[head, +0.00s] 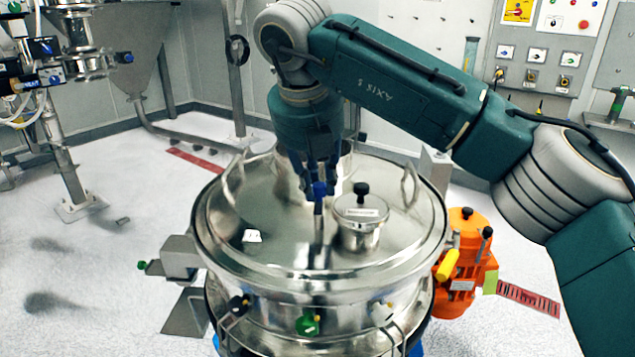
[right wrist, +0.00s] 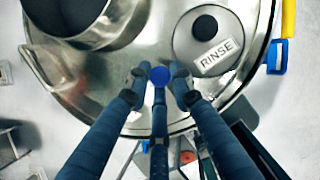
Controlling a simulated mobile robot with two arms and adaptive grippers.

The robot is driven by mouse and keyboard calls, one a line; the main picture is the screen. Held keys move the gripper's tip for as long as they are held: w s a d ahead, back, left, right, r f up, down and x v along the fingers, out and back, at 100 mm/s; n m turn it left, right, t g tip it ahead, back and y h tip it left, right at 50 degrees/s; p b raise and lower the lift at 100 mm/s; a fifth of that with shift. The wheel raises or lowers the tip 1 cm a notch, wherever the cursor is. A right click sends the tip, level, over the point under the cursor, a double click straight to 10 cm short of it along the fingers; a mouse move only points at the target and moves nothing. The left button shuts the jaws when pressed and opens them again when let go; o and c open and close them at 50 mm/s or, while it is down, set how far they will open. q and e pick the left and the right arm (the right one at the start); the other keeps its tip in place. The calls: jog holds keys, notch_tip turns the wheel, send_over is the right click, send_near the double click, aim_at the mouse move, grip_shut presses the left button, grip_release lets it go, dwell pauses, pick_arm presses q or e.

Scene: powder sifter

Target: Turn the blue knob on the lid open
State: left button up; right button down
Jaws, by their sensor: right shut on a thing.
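The blue knob (head: 319,189) stands upright on a thin stem on the shiny metal lid (head: 283,236) of the sifter. My right gripper (head: 319,181) comes down from above and is shut on the knob. The fingers partly hide the knob's sides in the head view. My left gripper is in neither view.
A small lidded metal pot (head: 360,222) with a black knob stands on the lid just right of the blue knob; its label reads RINSE in the right wrist view (right wrist: 217,54). Lid handles (head: 409,187) stand nearby. An orange motor (head: 468,262) is at the right.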

jog(key=shift+w+d+r, duration=0.1)
jog(key=shift+w+r, duration=0.05)
jog(key=shift+r, duration=0.2)
jog(key=c, duration=1.6)
grip_release()
jog(key=shift+c, duration=0.2)
jog(key=shift+o, duration=0.4)
jog(key=shift+f, duration=0.1)
jog(key=v, duration=1.2)
jog(key=shift+f, duration=0.1)
